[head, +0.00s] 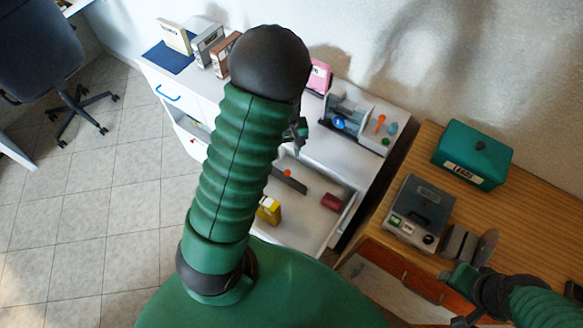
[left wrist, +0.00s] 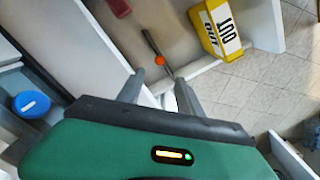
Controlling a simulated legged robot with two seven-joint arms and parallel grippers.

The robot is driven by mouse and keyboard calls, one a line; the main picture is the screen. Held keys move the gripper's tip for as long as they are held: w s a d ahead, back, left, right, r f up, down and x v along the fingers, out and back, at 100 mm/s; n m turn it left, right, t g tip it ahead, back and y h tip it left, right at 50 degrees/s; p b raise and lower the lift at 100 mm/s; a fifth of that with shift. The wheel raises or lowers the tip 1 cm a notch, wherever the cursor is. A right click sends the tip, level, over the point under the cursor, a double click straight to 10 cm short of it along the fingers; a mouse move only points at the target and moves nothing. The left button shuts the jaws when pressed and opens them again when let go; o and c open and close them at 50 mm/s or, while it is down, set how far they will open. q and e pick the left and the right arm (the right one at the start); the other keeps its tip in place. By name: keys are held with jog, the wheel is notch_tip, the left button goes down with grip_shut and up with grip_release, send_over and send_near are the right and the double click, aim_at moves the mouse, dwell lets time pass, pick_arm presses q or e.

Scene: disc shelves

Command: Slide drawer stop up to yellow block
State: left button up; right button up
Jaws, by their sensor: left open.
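The drawer stop (left wrist: 158,50) is a thin dark bar with an orange knob. In the head view the drawer stop (head: 289,181) lies across the open white drawer. The yellow block (left wrist: 222,27), with a white lettered label, stands in the drawer, apart from the stop; it is partly hidden by my arm in the head view (head: 269,210). My left gripper (left wrist: 161,82) is open, its fingers pointing toward the orange knob with nothing between them. In the head view the left gripper (head: 300,130) is mostly hidden behind my arm. My right gripper (head: 458,292) is at the lower right, its jaws unclear.
A red block (head: 331,202) lies in the drawer (head: 309,226). The white cabinet top (head: 340,153) holds boxes and a tray with a blue round item (left wrist: 31,104). A wooden desk at right carries a green box (head: 473,155) and a grey device (head: 420,212).

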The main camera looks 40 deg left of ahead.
aim_at(287, 172)
pick_arm(q)
notch_tip(287, 172, down, 12)
jog(key=shift+w+a+r+b, duration=0.1)
jog(key=shift+a+r+b, duration=0.05)
jog(key=shift+b, duration=0.35)
jog(key=shift+c, duration=0.3)
grip_shut()
dwell(0.8)
